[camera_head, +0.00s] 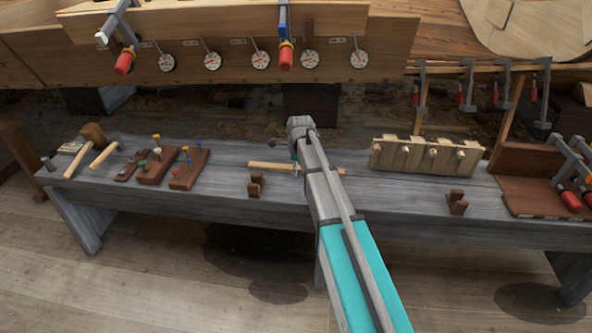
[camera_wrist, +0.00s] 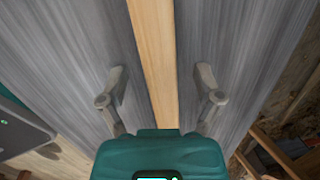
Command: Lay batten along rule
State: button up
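A pale wooden batten (camera_head: 268,166) lies along the grey bench (camera_head: 220,196), partly hidden by my arm in the head view. My gripper (camera_wrist: 161,82) is open, its two fingers apart on either side of the batten (camera_wrist: 154,50) in the wrist view. A gap of grey bench surface shows between each finger and the batten, so neither finger appears to touch it. In the head view my gripper's fingertips are mostly hidden behind my own wrist and arm. I cannot make out a rule in either view.
Brown notched blocks (camera_head: 256,187) and (camera_head: 457,204) stand near the bench's front edge. Mallets (camera_head: 98,146) and pegged boards (camera_head: 190,168) lie at left. A pale pegged rack (camera_head: 428,156) and a brown tray (camera_head: 540,198) stand at right. The hull (camera_head: 210,28) is behind.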

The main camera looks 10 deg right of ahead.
grip_shut()
jog(key=shift+r, duration=0.15)
dwell(0.4)
notch_tip(320, 180, up, 3)
jog(key=p, duration=0.3)
jog(key=s+d+r+p, duration=0.5)
jog(key=s+r+p, duration=0.4)
jog(key=s, duration=0.4)
jog(key=shift+r+p, duration=0.35)
jog(key=shift+p, duration=0.15)
